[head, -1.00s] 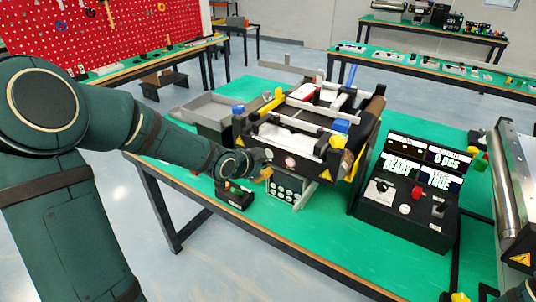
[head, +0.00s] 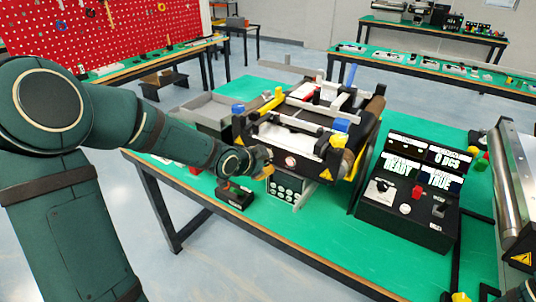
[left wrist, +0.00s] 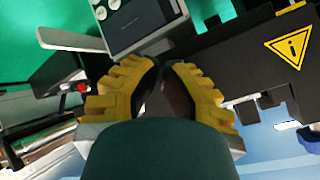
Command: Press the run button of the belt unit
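The belt unit (head: 318,140) stands mid-table in the head view, a black mini conveyor with a pale belt. A grey button panel (head: 286,186) with several round buttons is low on its front. It also shows at the top of the left wrist view (left wrist: 130,20), with pale round buttons. My left gripper (head: 268,171) is just left of the panel's upper edge in the head view. In the left wrist view its yellow fingers (left wrist: 160,64) curve together at the tips, with nothing seen held. Contact with the panel cannot be told. My right gripper is not seen.
A black control box (head: 408,205) with displays, a red button and knobs stands right of the unit. A small black device (head: 234,196) lies below my left wrist. A grey tray (head: 208,112) is behind my forearm. Another roller unit (head: 510,185) is at the right edge.

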